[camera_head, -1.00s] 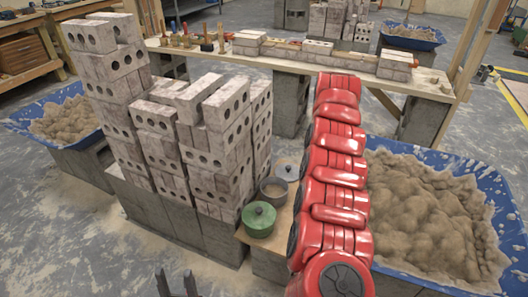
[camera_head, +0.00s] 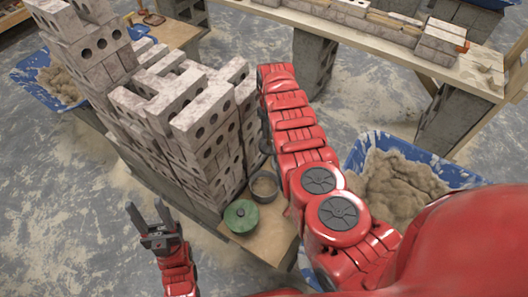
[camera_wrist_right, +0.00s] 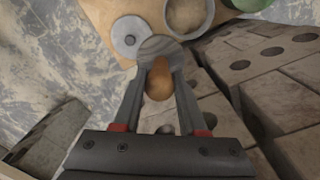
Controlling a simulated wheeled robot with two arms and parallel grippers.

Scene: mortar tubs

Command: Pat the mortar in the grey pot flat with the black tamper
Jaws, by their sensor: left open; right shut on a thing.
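The grey pot (camera_head: 264,187) stands on a wooden board beside the brick stack, with mortar inside. In the right wrist view the pot (camera_wrist_right: 168,18) is at the top, its mortar surface partly cut off. My right gripper (camera_wrist_right: 161,78) is shut on a tool with an orange-brown wooden handle (camera_wrist_right: 159,80) and a round greyish end (camera_wrist_right: 161,47); it looks like the tamper, though not plainly black. Its round end appears just beside the pot's near rim; height is unclear. The right gripper is hidden in the head view. My left gripper (camera_head: 146,212) is open and empty, left of the board.
A green lidded pot (camera_head: 241,216) sits beside the grey pot. A grey lid (camera_wrist_right: 128,37) lies on the board (camera_wrist_right: 98,14). A tall brick stack (camera_head: 190,120) stands close on the left. A blue mortar tub (camera_head: 443,172) is at right, a workbench (camera_head: 380,38) behind.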

